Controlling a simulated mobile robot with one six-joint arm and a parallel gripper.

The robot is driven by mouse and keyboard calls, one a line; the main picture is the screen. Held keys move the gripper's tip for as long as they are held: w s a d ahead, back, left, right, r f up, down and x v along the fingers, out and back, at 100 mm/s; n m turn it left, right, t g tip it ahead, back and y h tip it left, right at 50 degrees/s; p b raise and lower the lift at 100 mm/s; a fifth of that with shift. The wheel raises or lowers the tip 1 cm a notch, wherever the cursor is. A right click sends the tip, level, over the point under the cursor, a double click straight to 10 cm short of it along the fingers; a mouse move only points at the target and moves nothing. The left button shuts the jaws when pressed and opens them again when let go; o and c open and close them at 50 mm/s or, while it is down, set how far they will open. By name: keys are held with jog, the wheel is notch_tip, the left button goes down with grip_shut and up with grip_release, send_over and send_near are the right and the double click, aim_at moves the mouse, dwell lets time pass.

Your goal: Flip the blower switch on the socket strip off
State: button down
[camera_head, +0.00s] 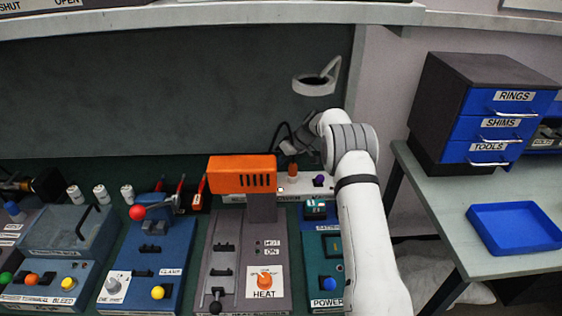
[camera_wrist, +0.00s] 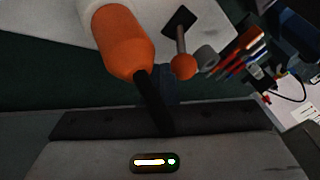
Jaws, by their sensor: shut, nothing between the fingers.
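The white socket strip (camera_head: 302,187) lies behind the orange-topped heat unit, partly hidden by it and my arm; its label is only partly readable. An orange plug-like piece (camera_head: 292,169) stands on it. The wrist view shows the strip (camera_wrist: 55,14), this orange piece (camera_wrist: 124,45) with a black cord-like stub, and a toggle lever with an orange ball tip (camera_wrist: 184,67) on a black plate. I cannot tell the toggle's on or off position. My gripper (camera_head: 289,151) is shut and empty above the strip. Its dark fingers (camera_wrist: 167,87) are near the ball; contact is unclear.
The orange-topped heat unit (camera_head: 242,174) rises close to my gripper's left. A purple piece (camera_head: 318,180) stands on the strip beside my arm. Red-handled tools (camera_head: 199,187) stand left of the heat unit. A lamp-like ring (camera_head: 313,85) hangs above.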

jog(key=shift+s+a+f+b, duration=0.1)
jog(key=shift+s+b, duration=0.05)
jog(key=shift+b, duration=0.8)
jog(key=shift+s+t+b, duration=0.15)
jog(key=shift+t+b, duration=0.25)
jog(key=shift+b, duration=0.75)
